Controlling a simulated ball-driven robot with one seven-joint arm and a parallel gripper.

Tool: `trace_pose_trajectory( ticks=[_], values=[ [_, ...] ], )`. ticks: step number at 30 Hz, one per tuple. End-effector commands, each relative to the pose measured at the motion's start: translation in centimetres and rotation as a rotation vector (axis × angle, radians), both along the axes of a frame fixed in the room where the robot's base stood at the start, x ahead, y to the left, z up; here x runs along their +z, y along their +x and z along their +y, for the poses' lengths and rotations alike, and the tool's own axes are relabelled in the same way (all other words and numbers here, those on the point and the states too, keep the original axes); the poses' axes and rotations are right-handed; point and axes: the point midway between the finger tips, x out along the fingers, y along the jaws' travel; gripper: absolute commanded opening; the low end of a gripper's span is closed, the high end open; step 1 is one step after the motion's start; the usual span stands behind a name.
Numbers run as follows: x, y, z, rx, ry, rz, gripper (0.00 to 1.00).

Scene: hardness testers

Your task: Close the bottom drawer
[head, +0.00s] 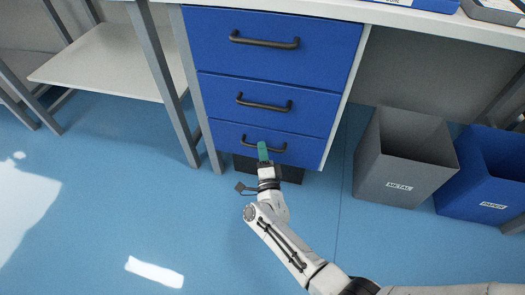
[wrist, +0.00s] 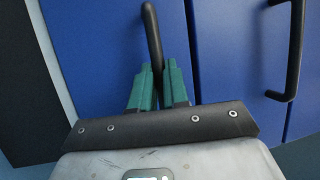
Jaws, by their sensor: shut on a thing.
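The bottom drawer (head: 226,136) is a blue front with a dark bar handle (head: 279,149), low in the cabinet. Its front looks about level with the drawers above; a small gap cannot be told. My gripper (head: 262,150) is at the middle of this handle. In the wrist view, the teal fingers of my gripper (wrist: 159,67) are on either side of the dark handle (wrist: 151,25), shut on it. The blue front of the bottom drawer (wrist: 95,45) fills the left middle there. The fingers hide part of the handle.
The middle drawer (head: 310,112) and top drawer (head: 210,45) look shut. A grey metal bin (head: 385,180) and a blue paper bin (head: 480,190) stand to the right. A table leg (head: 160,70) stands to the left. The blue floor (head: 150,215) in front is clear.

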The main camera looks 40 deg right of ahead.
Motion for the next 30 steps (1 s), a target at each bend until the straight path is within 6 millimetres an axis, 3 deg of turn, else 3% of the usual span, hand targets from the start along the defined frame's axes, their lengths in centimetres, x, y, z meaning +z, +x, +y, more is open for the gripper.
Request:
trace_pose_trajectory(
  ticks=[2, 3, 10, 20, 30],
  values=[
    [-0.1, 0.0, -0.1, -0.002, 0.003, 0.001, 0.00],
    [-0.1, 0.0, -0.1, -0.002, 0.003, 0.001, 0.18],
    [0.0, 0.0, -0.1, -0.002, 0.002, 0.000, 0.39],
    [0.0, -0.5, 0.3, 0.000, 0.001, 0.001, 0.39],
    [-1.0, -5.5, 3.3, 0.002, 0.001, 0.003, 0.39]
  ],
)
